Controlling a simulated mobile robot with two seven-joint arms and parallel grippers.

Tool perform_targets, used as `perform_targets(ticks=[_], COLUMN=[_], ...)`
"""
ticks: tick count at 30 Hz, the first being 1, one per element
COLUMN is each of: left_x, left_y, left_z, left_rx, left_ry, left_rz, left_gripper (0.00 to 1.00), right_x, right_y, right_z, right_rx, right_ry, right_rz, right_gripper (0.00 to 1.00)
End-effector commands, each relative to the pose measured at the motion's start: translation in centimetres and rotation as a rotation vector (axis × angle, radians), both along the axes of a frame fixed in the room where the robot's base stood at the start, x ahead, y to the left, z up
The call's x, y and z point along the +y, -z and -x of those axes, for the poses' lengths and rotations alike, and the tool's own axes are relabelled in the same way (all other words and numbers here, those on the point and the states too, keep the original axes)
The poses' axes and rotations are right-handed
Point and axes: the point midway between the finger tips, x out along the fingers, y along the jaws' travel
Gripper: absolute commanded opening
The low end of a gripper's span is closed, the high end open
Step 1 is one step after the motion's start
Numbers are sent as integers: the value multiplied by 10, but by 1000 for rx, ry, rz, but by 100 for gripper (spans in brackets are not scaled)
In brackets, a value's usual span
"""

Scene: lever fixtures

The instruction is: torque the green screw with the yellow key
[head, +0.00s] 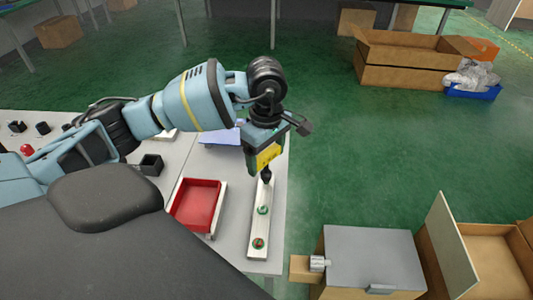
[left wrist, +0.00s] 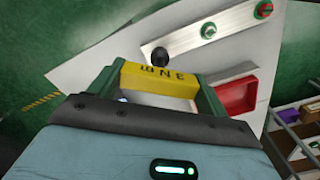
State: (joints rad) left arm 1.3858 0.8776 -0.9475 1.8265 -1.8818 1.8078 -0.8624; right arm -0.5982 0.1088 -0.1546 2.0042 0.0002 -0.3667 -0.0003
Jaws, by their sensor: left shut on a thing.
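My left gripper (head: 264,158) is shut on the yellow key (head: 267,155), held above the far end of a pale metal bar. In the left wrist view the yellow key (left wrist: 160,84), with dark lettering, sits between the green fingers of my left gripper (left wrist: 158,86). A dark round part (left wrist: 159,56) shows just beyond the key; I cannot tell whether it belongs to the key or to the bar. The green screw (head: 263,209) with a pale centre stands on the bar, apart from the key. It also shows in the left wrist view (left wrist: 208,30). My right gripper is not in view.
The bar (head: 259,226) lies along the table's right edge. A second green fitting with a red centre (head: 258,243) is at its near end. A red tray (head: 197,204) lies to the left. A grey-topped box (head: 372,257) stands right of the table.

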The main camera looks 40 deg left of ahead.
Motion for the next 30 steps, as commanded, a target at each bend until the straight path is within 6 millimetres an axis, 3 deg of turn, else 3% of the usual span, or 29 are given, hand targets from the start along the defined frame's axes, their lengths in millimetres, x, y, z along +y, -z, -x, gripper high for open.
perform_targets(ticks=[21, 30], left_x=[0, 0], left_y=[14, 14], left_z=[0, 0], left_rx=[0, -1], left_ry=[0, 287], left_rz=[0, -1], left_gripper=[40, 40], right_x=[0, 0], right_y=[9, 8], right_z=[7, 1], right_rx=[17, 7], right_ry=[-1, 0], right_rz=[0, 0], right_gripper=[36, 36])
